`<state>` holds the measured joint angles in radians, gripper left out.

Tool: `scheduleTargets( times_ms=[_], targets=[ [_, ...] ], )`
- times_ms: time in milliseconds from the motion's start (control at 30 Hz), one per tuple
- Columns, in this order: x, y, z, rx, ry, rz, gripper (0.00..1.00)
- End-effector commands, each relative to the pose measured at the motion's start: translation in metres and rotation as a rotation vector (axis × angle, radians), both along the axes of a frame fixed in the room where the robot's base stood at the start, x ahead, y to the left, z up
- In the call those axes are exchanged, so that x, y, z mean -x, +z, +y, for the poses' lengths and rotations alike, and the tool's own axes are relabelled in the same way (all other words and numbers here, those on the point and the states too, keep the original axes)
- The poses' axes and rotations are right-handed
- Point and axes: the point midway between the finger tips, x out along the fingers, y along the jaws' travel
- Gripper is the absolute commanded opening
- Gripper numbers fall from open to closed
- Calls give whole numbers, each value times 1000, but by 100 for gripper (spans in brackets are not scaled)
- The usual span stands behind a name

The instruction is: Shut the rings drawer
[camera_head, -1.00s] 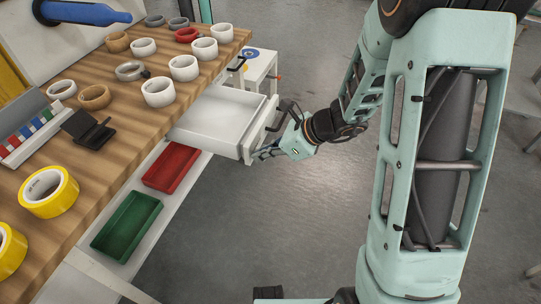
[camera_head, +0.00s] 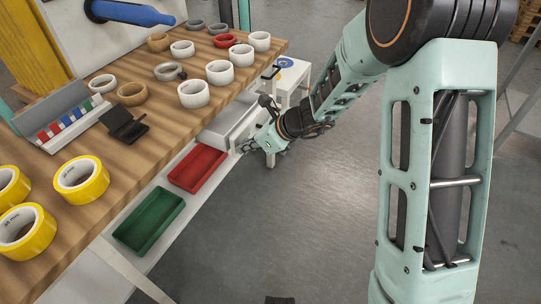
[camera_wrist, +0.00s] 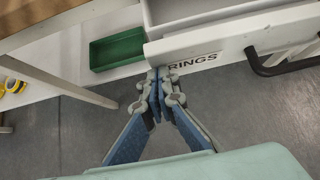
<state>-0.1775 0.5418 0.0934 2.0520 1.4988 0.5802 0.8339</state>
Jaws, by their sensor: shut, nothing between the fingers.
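The white rings drawer (camera_head: 222,128) juts out partway from under the wooden workbench top in the head view. In the wrist view its front (camera_wrist: 225,42) bears the label "RINGS", and a strip of its empty inside shows above the front. A black bar handle (camera_wrist: 285,68) is on the right of that front. My gripper (camera_wrist: 157,77) is shut and empty, its fingertips at the lower left of the drawer front, beside the label. Contact cannot be made out for sure. In the head view my gripper (camera_head: 243,149) is at the drawer's front end, and my arm hides part of the front.
A red bin (camera_head: 198,167) and a green bin (camera_head: 149,220) lie on the lower shelf. Rolls of yellow tape (camera_head: 81,180) and several white rings (camera_head: 194,94) stand on the workbench top (camera_head: 150,160). The grey floor to the right is open.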

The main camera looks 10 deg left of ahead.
Motion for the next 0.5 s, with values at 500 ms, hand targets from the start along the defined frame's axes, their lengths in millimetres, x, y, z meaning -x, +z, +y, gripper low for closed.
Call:
scheduleTargets(
  times_ms=[500],
  targets=[
    [-40,2,113,0,2,1,0]
  ],
)
